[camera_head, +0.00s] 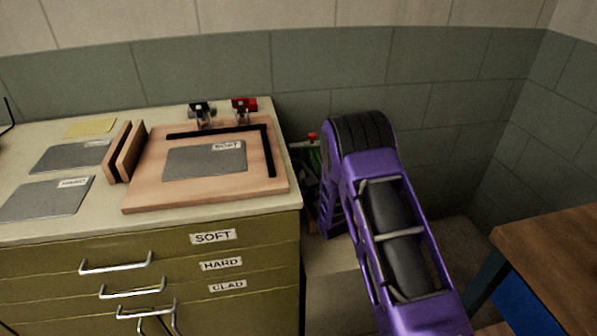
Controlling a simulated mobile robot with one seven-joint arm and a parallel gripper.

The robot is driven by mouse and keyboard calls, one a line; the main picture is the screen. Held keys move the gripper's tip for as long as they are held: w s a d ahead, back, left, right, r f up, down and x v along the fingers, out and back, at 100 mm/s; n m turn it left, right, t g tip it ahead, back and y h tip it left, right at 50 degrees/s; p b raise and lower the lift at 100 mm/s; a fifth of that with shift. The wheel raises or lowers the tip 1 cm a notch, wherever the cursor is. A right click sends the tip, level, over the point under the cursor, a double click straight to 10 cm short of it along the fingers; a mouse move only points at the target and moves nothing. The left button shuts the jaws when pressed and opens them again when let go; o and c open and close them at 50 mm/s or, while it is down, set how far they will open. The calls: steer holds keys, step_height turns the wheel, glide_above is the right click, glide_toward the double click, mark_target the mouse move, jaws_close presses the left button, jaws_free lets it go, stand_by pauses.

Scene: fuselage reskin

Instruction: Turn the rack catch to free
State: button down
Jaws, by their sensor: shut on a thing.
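My purple arm reaches down into the gap to the right of the drawer cabinet. Its end and my gripper are hidden behind the arm, so I cannot see what the jaws touch. A small red part (312,136) shows above a green and grey object (309,155) in that gap, beside the cabinet's right side. It is partly covered by the cabinet and my arm. I cannot make out a rack catch or its position.
An olive drawer cabinet (110,290) labelled SOFT, HARD and CLAD stands at left. A wooden board (150,194) with a grey SOFT sheet (200,160) and two clamps (202,112) lies on top. A wooden table (555,245) is at right. Tiled walls close the back.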

steer(key=shift+n, duration=0.3)
steer(key=shift+a+n+g, duration=0.1)
steer(key=shift+n+g, duration=0.2)
steer(key=shift+n, duration=0.9)
steer(key=n+h, duration=0.1)
steer(key=n, duration=0.2)
steer(key=shift+n, duration=0.4)
steer(key=c, duration=0.8)
jaws_free()
steer(key=shift+o, duration=0.2)
steer(key=shift+s+r, duration=0.1)
steer(key=v, duration=1.7)
steer(key=shift+d+r+p, duration=0.2)
steer(key=shift+p, duration=0.25)
